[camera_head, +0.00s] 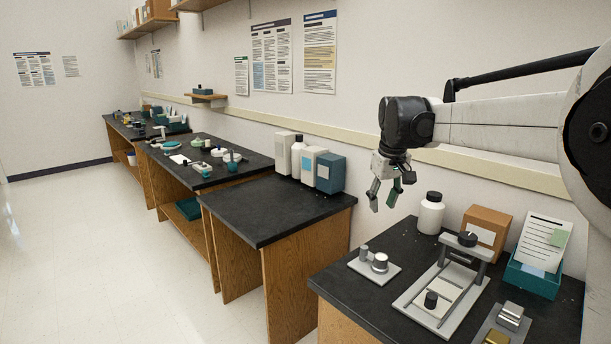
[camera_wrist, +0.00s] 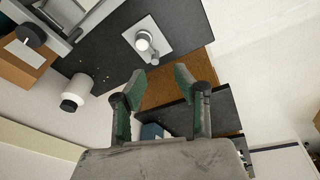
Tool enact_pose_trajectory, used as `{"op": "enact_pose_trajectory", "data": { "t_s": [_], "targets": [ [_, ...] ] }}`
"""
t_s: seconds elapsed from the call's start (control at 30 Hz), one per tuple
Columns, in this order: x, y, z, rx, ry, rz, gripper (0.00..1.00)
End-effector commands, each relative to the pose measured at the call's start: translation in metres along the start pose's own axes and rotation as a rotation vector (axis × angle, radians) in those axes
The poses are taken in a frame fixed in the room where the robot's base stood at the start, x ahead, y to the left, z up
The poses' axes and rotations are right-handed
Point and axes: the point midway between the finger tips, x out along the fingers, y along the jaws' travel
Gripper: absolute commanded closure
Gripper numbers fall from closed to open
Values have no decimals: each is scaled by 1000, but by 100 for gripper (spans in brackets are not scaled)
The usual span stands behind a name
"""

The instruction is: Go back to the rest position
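My gripper (camera_head: 387,194) hangs from my arm above the far left part of the nearest black bench (camera_head: 345,287). In the wrist view my gripper (camera_wrist: 157,84) has its two green-padded fingers spread apart, with nothing between them. It is clear of the bench top and touches nothing. Below it on the bench is a grey plate with a small metal cylinder (camera_head: 379,262), which also shows in the wrist view (camera_wrist: 143,41).
A white bottle (camera_head: 430,216) stands close to the right of my gripper, near a cardboard box (camera_head: 487,229). A grey frame fixture (camera_head: 441,297) and a teal tray (camera_head: 532,278) are on the same bench. The middle bench's front (camera_head: 260,213) is clear. The wall is behind.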

Motion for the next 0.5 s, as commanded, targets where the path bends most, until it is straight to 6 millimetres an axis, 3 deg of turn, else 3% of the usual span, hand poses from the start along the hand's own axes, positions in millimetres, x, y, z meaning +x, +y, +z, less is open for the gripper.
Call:
{"op": "enact_pose_trajectory", "data": {
  "t_s": [0.2,0.5],
  "targets": [
    [-31,-19,55,52,60,19,70],
    [-52,-46,135,124,144,40,70]
  ]
}}
